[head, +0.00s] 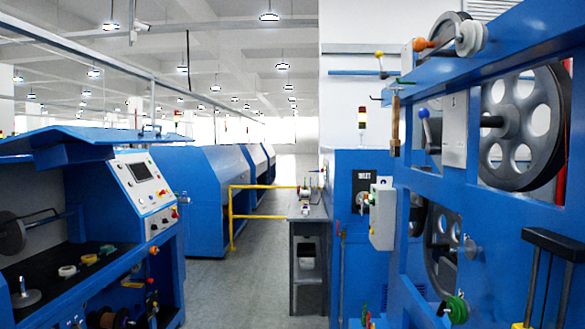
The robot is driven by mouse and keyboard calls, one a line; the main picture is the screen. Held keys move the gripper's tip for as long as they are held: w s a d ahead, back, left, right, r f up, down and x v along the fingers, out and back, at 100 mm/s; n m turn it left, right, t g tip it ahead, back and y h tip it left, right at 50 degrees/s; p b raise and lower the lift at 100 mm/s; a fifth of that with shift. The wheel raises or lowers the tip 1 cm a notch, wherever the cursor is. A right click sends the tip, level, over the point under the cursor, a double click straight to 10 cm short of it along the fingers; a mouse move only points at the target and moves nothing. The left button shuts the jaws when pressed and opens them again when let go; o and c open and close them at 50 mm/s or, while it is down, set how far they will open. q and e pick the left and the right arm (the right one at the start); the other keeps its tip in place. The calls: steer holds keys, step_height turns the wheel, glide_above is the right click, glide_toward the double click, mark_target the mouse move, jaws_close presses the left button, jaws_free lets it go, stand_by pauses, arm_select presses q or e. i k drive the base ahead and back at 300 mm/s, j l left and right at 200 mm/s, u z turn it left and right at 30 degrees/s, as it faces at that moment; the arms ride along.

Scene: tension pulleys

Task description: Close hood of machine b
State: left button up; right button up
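On the left stands a blue machine (160,255) with a sloped control panel (145,185) that has a small screen and several buttons. Its blue hood (85,136) is raised and tilted, sticking out above an open dark bay (60,275). Several rings and small spools lie in the bay. No label naming it machine b can be read. Neither of my grippers is in view.
A blue frame with large grey pulleys (520,125) fills the right side. A yellow rail (250,217) and a narrow grey table (307,210) stand ahead. More blue machines (205,195) line the left. The grey floor (245,290) between is clear.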

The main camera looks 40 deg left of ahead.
mark_target(100, 141)
steer(key=u, duration=2.4)
steer(key=i, duration=1.05)
